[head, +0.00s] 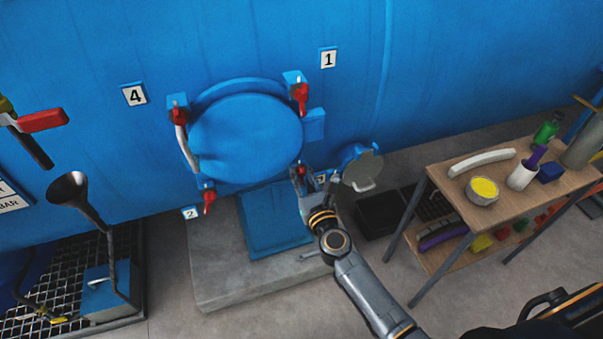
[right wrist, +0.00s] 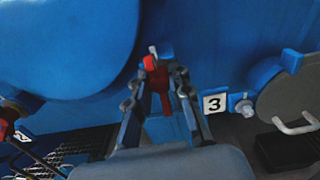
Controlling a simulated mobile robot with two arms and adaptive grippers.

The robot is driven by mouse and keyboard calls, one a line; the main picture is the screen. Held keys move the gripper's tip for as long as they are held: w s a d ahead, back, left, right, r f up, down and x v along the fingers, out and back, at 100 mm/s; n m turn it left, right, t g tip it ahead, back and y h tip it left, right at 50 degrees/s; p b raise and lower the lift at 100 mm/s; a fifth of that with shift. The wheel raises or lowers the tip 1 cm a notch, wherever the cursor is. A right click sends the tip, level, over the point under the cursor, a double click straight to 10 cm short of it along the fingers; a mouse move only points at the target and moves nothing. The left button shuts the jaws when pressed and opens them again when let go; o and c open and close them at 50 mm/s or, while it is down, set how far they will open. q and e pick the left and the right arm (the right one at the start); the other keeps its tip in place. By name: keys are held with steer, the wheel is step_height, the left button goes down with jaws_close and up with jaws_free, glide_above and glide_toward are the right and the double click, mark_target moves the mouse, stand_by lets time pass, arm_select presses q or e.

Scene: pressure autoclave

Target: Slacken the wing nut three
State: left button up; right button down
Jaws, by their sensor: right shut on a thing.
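The red wing nut three (head: 300,170) sits at the lower right of the round blue hatch door (head: 246,138). In the right wrist view the red wing nut (right wrist: 158,80) stands between my fingers, beside the label 3 (right wrist: 215,103). My right gripper (head: 299,181) reaches up to it from below and is shut on it. In the right wrist view the gripper (right wrist: 160,82) has a finger on each side of the nut. The other red wing nuts sit at the upper right (head: 300,94), upper left (head: 178,115) and lower left (head: 209,199). My left gripper is not in view.
A small round grey cover (head: 362,171) with a handle is just right of my right gripper. A wooden table (head: 520,205) with a bowl, bottles and tools stands at the right. A concrete plinth (head: 215,272) lies below the door.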

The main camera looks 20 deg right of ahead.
steer(key=n, duration=0.3)
steer(key=shift+n+p, duration=0.3)
steer(key=shift+p, duration=0.05)
steer(key=n+p, duration=0.1)
steer(key=n, duration=0.3)
steer(key=shift+n, duration=0.3)
steer(key=n, duration=0.3)
steer(key=shift+n+p, duration=0.3)
steer(key=shift+p, duration=0.05)
steer(key=n, duration=0.3)
steer(key=shift+n+p, duration=0.3)
steer(key=shift+p, duration=0.1)
steer(key=n+p, duration=0.2)
steer(key=n, duration=0.5)
steer(key=n+p, duration=0.1)
steer(key=n, duration=0.5)
steer(key=shift+f+n, duration=0.1)
steer(key=shift+n, duration=0.2)
steer(key=c, duration=1.2)
jaws_free()
